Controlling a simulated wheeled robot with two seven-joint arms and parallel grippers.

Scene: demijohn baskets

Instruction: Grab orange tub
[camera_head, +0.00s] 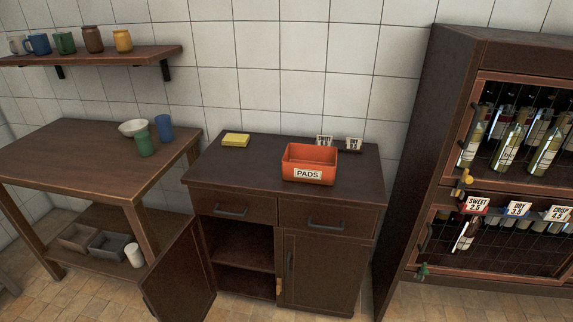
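The orange tub (309,163) stands upright on top of the dark wooden cabinet (240,171), right of its middle. It is an open rectangular box with a white label reading "PADS" on its front. It looks empty from here, though its floor shows only in part. Neither of my grippers is in view, and nothing is touching the tub.
The cabinet's left door (181,272) hangs open. A table (80,158) with cups and a bowl stands left; a tall bottle rack (433,130) stands right. The cabinet top's front left is clear.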

